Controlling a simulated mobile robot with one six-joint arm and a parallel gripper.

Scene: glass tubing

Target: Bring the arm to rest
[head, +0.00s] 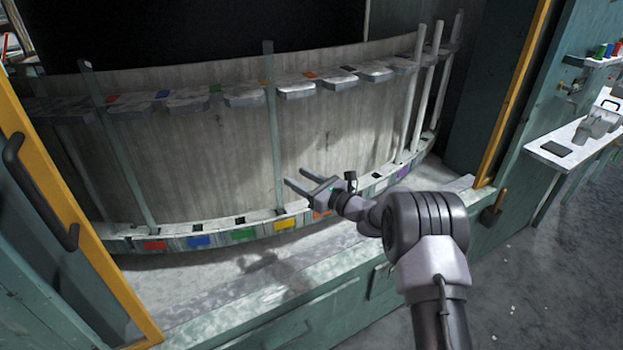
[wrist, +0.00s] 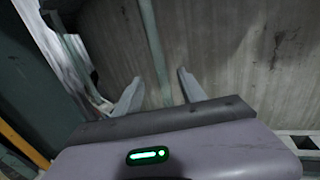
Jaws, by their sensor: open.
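My gripper (head: 304,184) is open and empty, with its two fingers apart in front of the curved rack (head: 200,140). In the head view my arm reaches in from the lower right, and the fingers point left toward the rack's grey back wall. In the wrist view my gripper (wrist: 158,90) shows both fingertips spread, with the grey wall and an upright post (wrist: 155,45) beyond them. Nothing is between the fingers. I cannot tell how far the fingertips are from the post.
Several glass tubes (head: 418,90) stand at the rack's right end. Coloured tags, one of them yellow (head: 285,224), line the lower rail. Yellow-edged door frames flank the opening, the left one with a dark handle (head: 40,195). A white side table (head: 575,145) stands at right.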

